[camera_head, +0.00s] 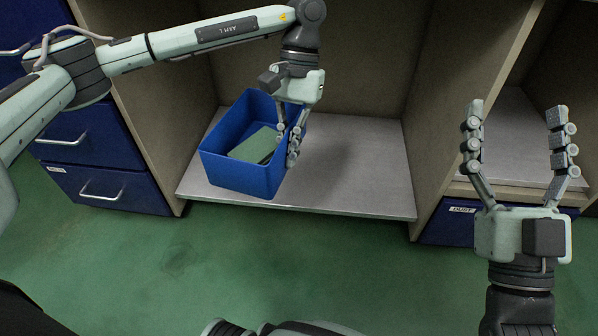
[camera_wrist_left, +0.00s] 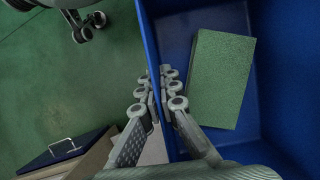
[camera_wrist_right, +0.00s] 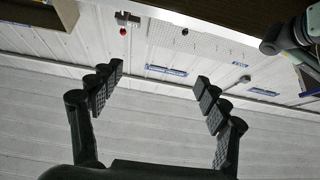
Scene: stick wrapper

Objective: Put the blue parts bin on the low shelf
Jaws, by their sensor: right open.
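The blue parts bin (camera_head: 238,173) is upright at the left part of the low shelf (camera_head: 350,180), its near corner close to the shelf's front edge. I cannot tell if its base fully touches the shelf. My left gripper (camera_head: 287,150) is at the bin's right wall, one finger inside and one outside. In the left wrist view the fingers (camera_wrist_left: 158,90) close on the wall of the bin (camera_wrist_left: 205,20). A green block (camera_wrist_left: 220,80) lies inside the bin. My right gripper (camera_head: 517,118) is open, empty, and points up at the right.
Blue drawers (camera_head: 90,140) with handles stand left of the shelf bay. A wooden upright panel (camera_head: 465,90) bounds it on the right, with another bay beyond. The shelf right of the bin is clear. Green floor (camera_head: 200,260) lies in front.

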